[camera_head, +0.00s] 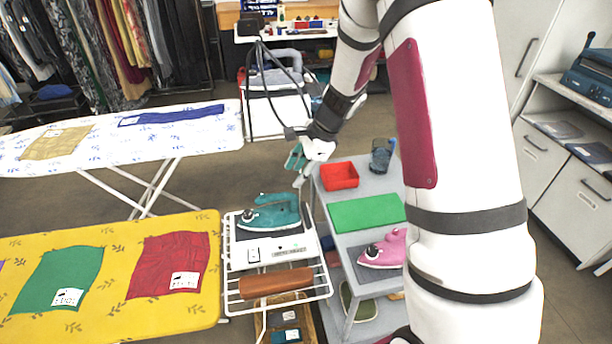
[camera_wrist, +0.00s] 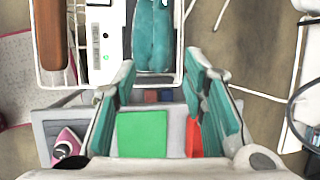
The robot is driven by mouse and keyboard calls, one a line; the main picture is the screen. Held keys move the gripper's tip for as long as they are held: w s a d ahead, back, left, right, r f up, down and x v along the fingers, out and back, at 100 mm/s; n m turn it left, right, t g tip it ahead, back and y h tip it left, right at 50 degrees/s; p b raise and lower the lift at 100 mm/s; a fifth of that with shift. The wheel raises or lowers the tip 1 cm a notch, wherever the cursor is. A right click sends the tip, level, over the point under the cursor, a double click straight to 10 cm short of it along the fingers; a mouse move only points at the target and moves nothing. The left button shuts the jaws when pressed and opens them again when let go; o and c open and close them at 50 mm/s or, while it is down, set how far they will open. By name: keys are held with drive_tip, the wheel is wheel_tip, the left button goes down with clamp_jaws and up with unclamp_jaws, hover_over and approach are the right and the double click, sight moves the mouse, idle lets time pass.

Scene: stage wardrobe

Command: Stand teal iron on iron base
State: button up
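The teal iron (camera_head: 268,212) is on the white wire rack beside the yellow ironing board, at the rear of a white box-like base (camera_head: 270,251) with a dark plate. It appears to rest sole down, handle up, but its exact contact with the plate is hard to tell. In the wrist view the teal iron (camera_wrist: 153,36) is at the top centre, beyond my fingertips, with the white base (camera_wrist: 103,42) left of it. My gripper (camera_wrist: 160,72) is open and empty, its teal-padded fingers apart. In the head view my gripper (camera_head: 298,164) is above and behind the iron, apart from it.
A grey cart (camera_head: 325,222) right of the rack holds a red tray (camera_head: 339,176), a green mat (camera_head: 367,213), a dark cup (camera_head: 381,155) and a pink iron (camera_head: 385,250). A brown roll (camera_head: 283,283) lies at the rack's front. A yellow ironing board (camera_head: 110,238) is at left.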

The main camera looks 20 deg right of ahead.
drive_tip(key=s+a+r+n, duration=0.3)
drive_tip(key=s+r+n, duration=0.2)
drive_tip(key=r, duration=0.3)
drive_tip(key=s+a+r+n, duration=0.2)
drive_tip(key=s+r+n, duration=0.3)
drive_tip(key=r, duration=0.4)
drive_tip(key=s+r+n+t+h, duration=0.1)
drive_tip(key=s+r+n, duration=0.1)
drive_tip(key=s, duration=0.4)
drive_tip(key=s+d+r+n+h, duration=0.1)
drive_tip(key=s+r+n, duration=0.1)
drive_tip(key=s+n, duration=0.2)
drive_tip(key=s+r+n+t+h, duration=0.1)
drive_tip(key=s+r+n+h, duration=0.1)
drive_tip(key=s, duration=0.7)
drive_tip(key=shift+s+d+r+n+t, duration=0.25)
drive_tip(key=shift+r+n, duration=0.35)
drive_tip(key=shift+n, duration=0.3)
drive_tip(key=shift+a, duration=0.15)
